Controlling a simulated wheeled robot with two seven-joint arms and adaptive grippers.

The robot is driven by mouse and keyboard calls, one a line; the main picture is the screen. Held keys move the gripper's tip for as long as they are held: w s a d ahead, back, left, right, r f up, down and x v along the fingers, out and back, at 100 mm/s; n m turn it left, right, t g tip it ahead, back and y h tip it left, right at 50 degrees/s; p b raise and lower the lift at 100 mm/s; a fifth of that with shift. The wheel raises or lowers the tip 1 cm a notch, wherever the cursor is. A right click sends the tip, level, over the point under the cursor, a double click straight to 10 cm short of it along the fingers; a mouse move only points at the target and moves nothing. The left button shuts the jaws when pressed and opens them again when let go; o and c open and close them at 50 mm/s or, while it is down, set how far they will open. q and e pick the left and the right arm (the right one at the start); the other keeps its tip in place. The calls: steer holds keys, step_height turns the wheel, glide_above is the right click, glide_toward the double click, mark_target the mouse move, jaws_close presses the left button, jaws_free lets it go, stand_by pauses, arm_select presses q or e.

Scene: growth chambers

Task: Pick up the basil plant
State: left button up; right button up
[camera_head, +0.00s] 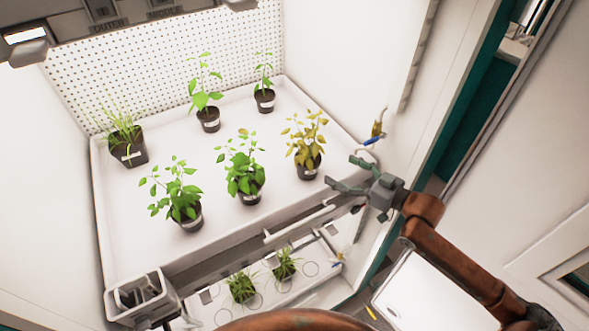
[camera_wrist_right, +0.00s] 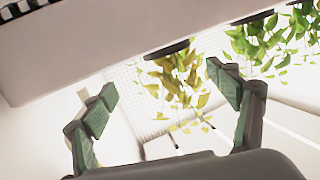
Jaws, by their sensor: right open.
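Several potted plants stand on the white chamber tray (camera_head: 122,228); no readable label tells which is the basil. Two bushy green plants stand near the front: one in the middle (camera_head: 241,170) and one to its left (camera_head: 180,197). A yellowed plant (camera_head: 306,141) in a dark pot stands to their right. My right gripper (camera_head: 344,174) is open and empty, just right of the yellowed plant's pot, near the tray's front right edge. In the right wrist view the yellowed plant (camera_wrist_right: 178,82) appears upside down beyond the open fingers (camera_wrist_right: 162,84). My left gripper is not in view.
A grassy plant (camera_head: 123,132), a tall plant (camera_head: 207,92) and a small plant (camera_head: 264,84) stand farther back. Two small grassy plants (camera_head: 285,264) sit on a lower shelf. A grey box (camera_head: 143,297) is at the front left. The chamber's right wall is close to my gripper.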

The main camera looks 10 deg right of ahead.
mark_target(309, 161)
steer(key=shift+w+a+r, duration=0.1)
steer(key=shift+w+a, duration=0.25)
steer(key=shift+w, duration=0.35)
steer(key=shift+w+a+f+n+g+h, duration=0.3)
steer(key=shift+w+a+g+h, duration=0.1)
steer(key=shift+w+a+g, duration=0.25)
steer(key=shift+w+a+f+n+g+p, duration=0.25)
steer(key=shift+a+g, duration=0.15)
steer(key=shift+a, duration=0.1)
steer(key=shift+w+a+f+n+g+p, duration=0.15)
steer(key=shift+w+a+n+g, duration=0.1)
steer(key=shift+a+g, duration=0.15)
steer(key=p+x, duration=0.1)
steer(key=x, duration=0.5)
steer(key=shift+w+a+r+p, duration=0.1)
steer(key=shift+w+a+p, duration=0.1)
steer(key=shift+a+p, duration=0.15)
steer(key=shift+w+a+f, duration=0.3)
steer(key=shift+w+a, duration=0.05)
steer(key=shift+w, duration=0.05)
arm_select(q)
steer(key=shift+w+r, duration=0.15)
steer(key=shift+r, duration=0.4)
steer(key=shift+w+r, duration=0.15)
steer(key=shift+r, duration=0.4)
arm_select(e)
steer(key=shift+c, duration=0.6)
steer(key=c, duration=1.4)
